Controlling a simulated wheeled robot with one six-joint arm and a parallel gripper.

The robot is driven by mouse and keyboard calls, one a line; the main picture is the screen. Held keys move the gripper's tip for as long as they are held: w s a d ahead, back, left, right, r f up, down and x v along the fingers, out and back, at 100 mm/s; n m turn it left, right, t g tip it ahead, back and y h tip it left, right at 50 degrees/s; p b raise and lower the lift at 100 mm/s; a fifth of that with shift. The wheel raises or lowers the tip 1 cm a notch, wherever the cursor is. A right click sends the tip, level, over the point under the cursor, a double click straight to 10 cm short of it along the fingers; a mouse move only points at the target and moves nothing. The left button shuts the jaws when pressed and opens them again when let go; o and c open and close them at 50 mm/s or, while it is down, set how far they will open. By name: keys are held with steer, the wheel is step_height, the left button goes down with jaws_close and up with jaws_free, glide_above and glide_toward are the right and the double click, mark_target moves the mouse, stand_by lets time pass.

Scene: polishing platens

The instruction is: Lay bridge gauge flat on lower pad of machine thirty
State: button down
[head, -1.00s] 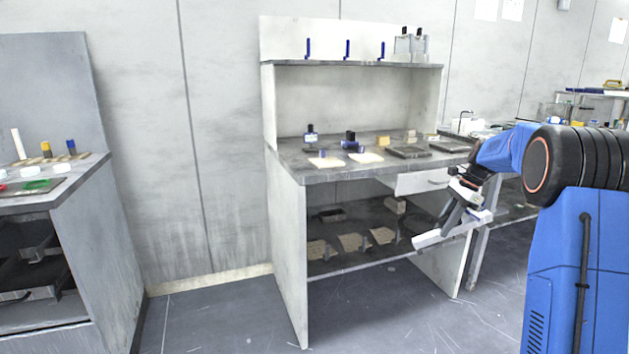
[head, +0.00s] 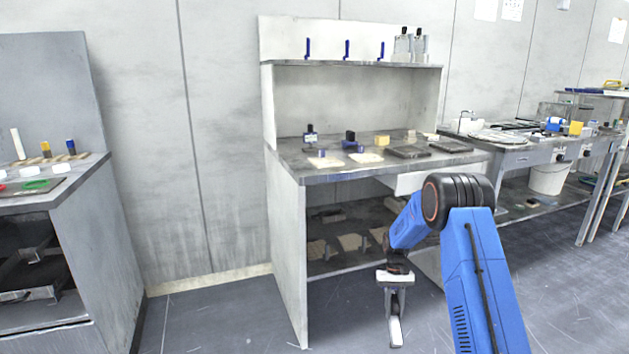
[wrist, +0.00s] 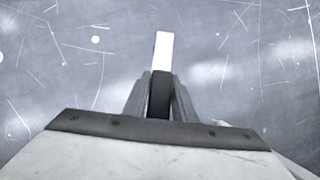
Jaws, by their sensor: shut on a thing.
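My gripper (head: 395,305) is shut on a pale, narrow bar (head: 396,332), which I take to be the bridge gauge. It hangs low in front of the workbench, over open floor. In the wrist view the fingers (wrist: 160,92) close on the bar, and its white end (wrist: 163,50) sticks out beyond them.
The grey workbench (head: 350,172) carries pale pads (head: 366,157), dark plates (head: 407,152) and small blocks. Another bench (head: 60,185) stands at the left. At the right are a long table (head: 520,152) and a white bucket (head: 547,178). The grey floor (head: 220,315) is clear.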

mark_target(395, 344)
steer(key=x, duration=0.3)
steer(key=s+x, duration=0.1)
steer(key=x, duration=0.3)
steer(key=s+r+x, duration=0.1)
steer(key=x, duration=0.3)
steer(key=shift+s+a, duration=0.1)
steer(key=shift+s, duration=0.2)
steer(key=shift+f, duration=0.1)
